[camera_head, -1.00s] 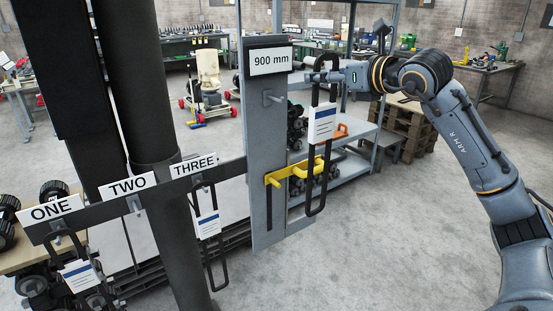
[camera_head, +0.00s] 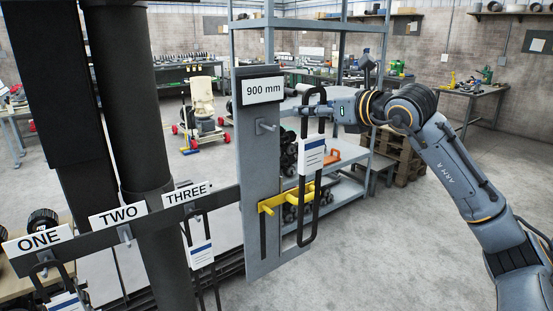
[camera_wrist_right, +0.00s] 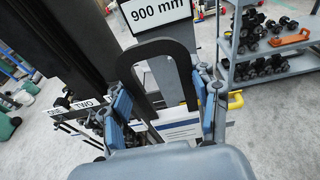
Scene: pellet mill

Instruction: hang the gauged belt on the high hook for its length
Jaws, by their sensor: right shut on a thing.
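My right gripper (camera_head: 312,109) is shut on a black looped belt (camera_head: 306,238) near its top. The belt hangs upright with a white and blue tag (camera_head: 311,155). It is just right of a grey gauge board (camera_head: 252,160) labelled 900 mm (camera_head: 262,89). A bare grey hook (camera_head: 265,127) sticks out of the board below that label. The belt's lower part crosses the right end of a yellow bar (camera_head: 284,201); I cannot tell whether it touches. The right wrist view shows the belt's top bend (camera_wrist_right: 160,46) between both fingers (camera_wrist_right: 168,95). My left gripper is out of view.
Tagged belts hang under ONE and THREE; the hook at TWO (camera_head: 125,234) is bare. Dark columns (camera_head: 135,100) stand behind. A shelf (camera_head: 345,190) stands behind the belt.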

